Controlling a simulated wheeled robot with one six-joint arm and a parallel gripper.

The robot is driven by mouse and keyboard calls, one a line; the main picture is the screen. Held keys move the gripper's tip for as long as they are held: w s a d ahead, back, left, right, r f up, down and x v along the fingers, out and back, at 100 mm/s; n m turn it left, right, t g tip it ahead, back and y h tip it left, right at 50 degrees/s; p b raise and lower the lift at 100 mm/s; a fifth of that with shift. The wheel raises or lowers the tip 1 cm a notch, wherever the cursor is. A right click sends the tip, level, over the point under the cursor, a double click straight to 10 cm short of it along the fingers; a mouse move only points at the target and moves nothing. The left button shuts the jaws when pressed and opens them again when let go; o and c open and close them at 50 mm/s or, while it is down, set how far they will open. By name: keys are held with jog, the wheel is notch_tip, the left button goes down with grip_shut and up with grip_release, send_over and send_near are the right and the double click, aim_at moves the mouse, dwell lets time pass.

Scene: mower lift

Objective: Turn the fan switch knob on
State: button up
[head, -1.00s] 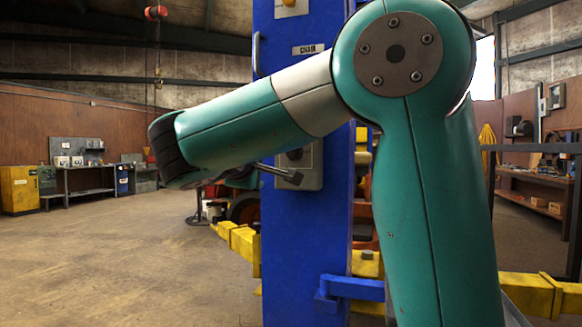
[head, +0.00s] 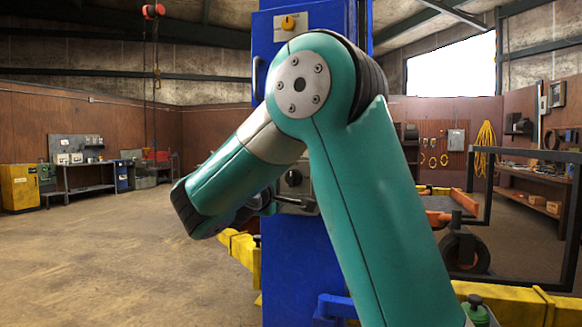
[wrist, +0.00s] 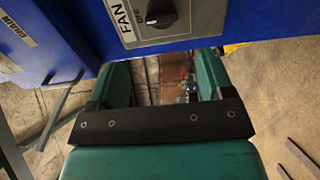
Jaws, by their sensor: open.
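The fan switch is a grey plate (wrist: 140,35) marked FAN on the blue post, cut by the top edge of the wrist view. Its dark round knob (wrist: 160,12) shows there. In the head view the dark knob (head: 293,177) sits on a grey box on the post, partly hidden by my arm. My gripper (wrist: 162,77) is open and empty, its two teal fingers apart, below the knob in the wrist view and not touching it. In the head view the gripper is mostly hidden behind my forearm. The knob's setting is hard to read.
A yellow-orange knob (head: 288,22) sits on another plate higher on the blue post (head: 285,262). Yellow lift arms (head: 243,249) extend low beside the post. Open floor (head: 120,265) lies to the left.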

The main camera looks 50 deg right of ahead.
aim_at(291, 179)
jog(key=p+x, duration=0.3)
jog(key=x, duration=0.9)
jog(key=c, duration=0.9)
